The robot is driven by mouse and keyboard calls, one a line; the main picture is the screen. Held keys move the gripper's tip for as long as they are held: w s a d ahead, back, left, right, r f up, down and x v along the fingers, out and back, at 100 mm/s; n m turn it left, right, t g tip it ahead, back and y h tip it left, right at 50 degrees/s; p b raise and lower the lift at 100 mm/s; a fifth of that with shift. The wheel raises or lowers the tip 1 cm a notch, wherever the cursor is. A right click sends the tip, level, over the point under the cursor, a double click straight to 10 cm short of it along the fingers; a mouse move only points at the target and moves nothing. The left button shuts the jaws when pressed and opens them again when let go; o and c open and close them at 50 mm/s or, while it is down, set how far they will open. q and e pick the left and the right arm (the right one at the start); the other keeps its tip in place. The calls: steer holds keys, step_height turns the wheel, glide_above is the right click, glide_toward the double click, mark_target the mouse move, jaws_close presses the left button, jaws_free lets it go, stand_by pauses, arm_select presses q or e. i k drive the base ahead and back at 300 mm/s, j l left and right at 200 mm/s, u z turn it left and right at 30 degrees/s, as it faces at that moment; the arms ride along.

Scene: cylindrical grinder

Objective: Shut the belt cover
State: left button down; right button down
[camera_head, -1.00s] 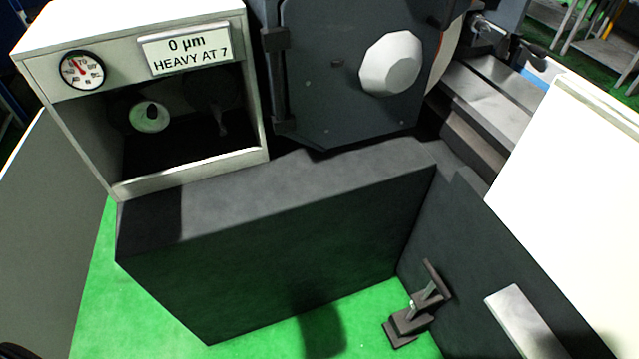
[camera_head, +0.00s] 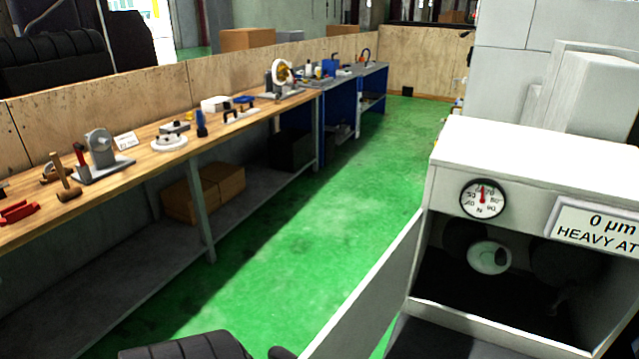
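The belt cover appears to be the pale flat panel (camera_head: 376,302) at the left front edge of the white-grey machine housing (camera_head: 447,185). It stands swung open, reaching toward the bottom of the head view, where its near end is cut off. The housing's front is open, with a pale round pulley-like part (camera_head: 489,257) inside its dark interior. Neither gripper shows in the head view. A black ribbed part at the bottom edge may be mine, but no fingers are visible.
A long wooden workbench (camera_head: 225,130) with tools and fixtures runs along the left wall, with cardboard boxes (camera_head: 222,187) on its lower shelf. Green floor (camera_head: 300,240) is clear between bench and machine. A dial gauge (camera_head: 482,198) and a sign (camera_head: 600,228) are on the housing.

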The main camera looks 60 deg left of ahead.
mark_target(354, 331)
steer(key=k+j, duration=0.1)
steer(key=j, duration=1.6)
steer(key=k+u, duration=0.05)
steer(key=k, duration=0.05)
